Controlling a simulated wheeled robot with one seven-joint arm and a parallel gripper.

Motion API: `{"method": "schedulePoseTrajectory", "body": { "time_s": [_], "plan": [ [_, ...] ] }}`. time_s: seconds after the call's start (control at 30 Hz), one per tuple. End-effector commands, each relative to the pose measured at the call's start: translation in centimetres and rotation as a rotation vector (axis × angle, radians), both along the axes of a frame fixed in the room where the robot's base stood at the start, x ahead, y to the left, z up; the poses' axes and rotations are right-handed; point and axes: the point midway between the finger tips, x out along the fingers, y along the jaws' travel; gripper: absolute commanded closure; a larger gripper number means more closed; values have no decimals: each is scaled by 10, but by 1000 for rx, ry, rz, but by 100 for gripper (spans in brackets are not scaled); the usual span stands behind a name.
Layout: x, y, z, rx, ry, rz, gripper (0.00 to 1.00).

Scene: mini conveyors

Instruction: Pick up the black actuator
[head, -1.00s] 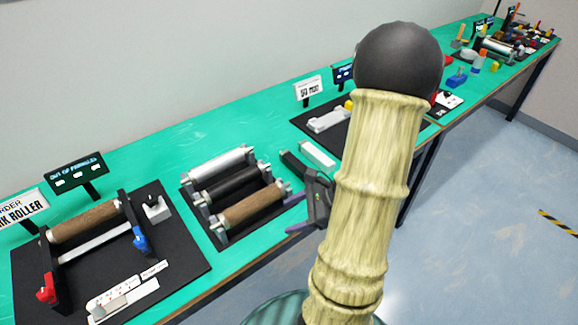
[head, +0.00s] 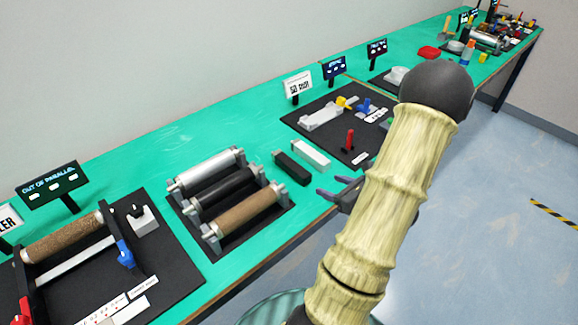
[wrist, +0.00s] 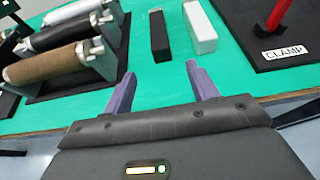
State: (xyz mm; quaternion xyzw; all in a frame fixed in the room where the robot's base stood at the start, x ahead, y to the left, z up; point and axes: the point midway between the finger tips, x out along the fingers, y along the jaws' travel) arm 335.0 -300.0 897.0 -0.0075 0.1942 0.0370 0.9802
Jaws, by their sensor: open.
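The black actuator (head: 292,168) is a small dark block lying on the green bench, with a similar white block (head: 310,154) to its right. In the wrist view the black actuator (wrist: 158,36) lies beyond my fingers, and the white block (wrist: 200,28) stands beside it with a gap between. My gripper (head: 336,186) is open and empty at the bench's front edge, its purple fingers pointing toward the blocks. It also shows in the wrist view (wrist: 160,84), the actuator ahead between the two finger lines. Nothing touches the fingers.
A rack of rollers (head: 232,196) stands left of the blocks. A black board (head: 345,125) with a red clamp (head: 348,141) is to the right. A roller frame (head: 75,245) is at the far left. Green bench surface is free around the blocks.

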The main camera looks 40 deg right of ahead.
Motion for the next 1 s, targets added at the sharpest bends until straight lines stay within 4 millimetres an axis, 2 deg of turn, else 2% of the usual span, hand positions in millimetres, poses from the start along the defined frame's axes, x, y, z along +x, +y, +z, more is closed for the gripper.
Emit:
{"method": "schedulePoseTrajectory", "body": {
  "time_s": [0.5,0.63,1.0],
  "plan": [
    [85,9,-34,2,1,7,42],
    [94,9,-38,1,2,5,42],
    [97,9,-39,0,1,3,42]
  ]
}}
